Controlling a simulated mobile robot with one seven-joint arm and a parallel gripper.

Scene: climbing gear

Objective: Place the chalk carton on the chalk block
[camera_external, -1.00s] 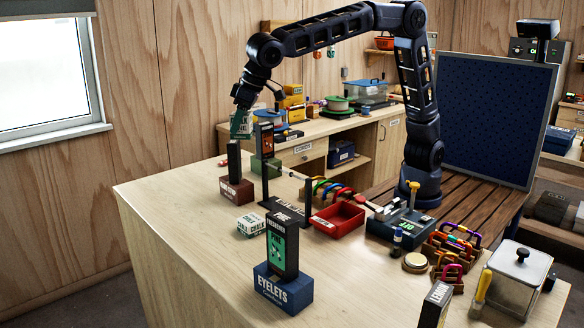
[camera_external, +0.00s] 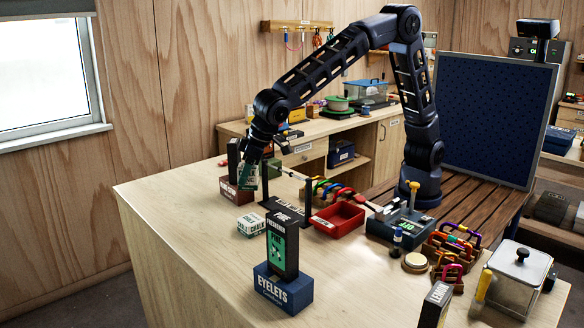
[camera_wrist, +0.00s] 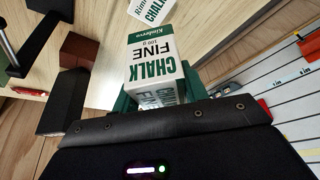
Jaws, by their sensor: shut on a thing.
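The chalk carton (camera_wrist: 152,62), white and green with "CHALK FINE" on it, is between the fingers of my gripper (camera_wrist: 158,92) in the wrist view. In the external view my gripper (camera_external: 252,158) points down with the carton (camera_external: 249,176) below it, beside the dark red block at the back left of the bench. The chalk block (camera_external: 251,224), low and white with green lettering, sits on the bench nearer the camera, apart from the carton. Its lettered part (camera_wrist: 153,9) also shows at the top edge of the wrist view. The fingertips are partly hidden.
A dark red block (camera_external: 234,190) with a black upright carton (camera_external: 233,157) stands close left of my gripper. A black frame (camera_external: 308,197) stands to the right. A blue eyelets block (camera_external: 283,291) bears a tall dark carton (camera_external: 283,245). Bench left of the chalk block is clear.

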